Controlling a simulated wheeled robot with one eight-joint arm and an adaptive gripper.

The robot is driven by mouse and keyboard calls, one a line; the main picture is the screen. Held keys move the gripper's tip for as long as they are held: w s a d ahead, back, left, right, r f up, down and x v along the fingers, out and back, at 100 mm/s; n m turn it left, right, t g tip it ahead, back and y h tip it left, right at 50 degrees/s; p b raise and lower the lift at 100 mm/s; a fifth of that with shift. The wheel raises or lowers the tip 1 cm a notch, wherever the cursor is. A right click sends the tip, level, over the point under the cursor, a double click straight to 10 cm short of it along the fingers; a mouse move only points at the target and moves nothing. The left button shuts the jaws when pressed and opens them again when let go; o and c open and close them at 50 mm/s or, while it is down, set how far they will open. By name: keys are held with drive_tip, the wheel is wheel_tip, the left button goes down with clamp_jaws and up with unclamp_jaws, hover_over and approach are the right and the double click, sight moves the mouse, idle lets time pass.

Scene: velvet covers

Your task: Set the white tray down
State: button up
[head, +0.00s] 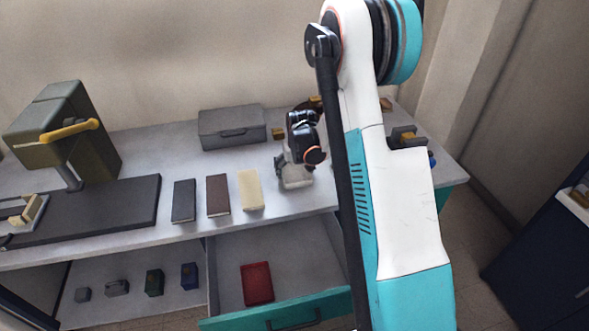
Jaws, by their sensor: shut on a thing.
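My gripper (291,172) is at the end of my arm, over the front part of the grey table, right of the cream block. It is shut on a small pale thing that I take to be the white tray (297,183). The gripper hides much of it and its shape is hard to make out. I cannot tell whether its underside touches the table top (150,148) or hangs just above it.
A cream block (250,190), a brown block (218,196) and a dark block (184,201) stand left of my gripper. A grey case (232,128) is behind. Below, an open drawer (222,267) holds a red tray (257,284). An olive machine (75,130) stands left.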

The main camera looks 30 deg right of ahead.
drive_tip(key=shift+f, duration=0.15)
drive_tip(key=o, duration=1)
drive_tip(key=p+v, duration=0.3)
drive_tip(key=v, duration=0.9)
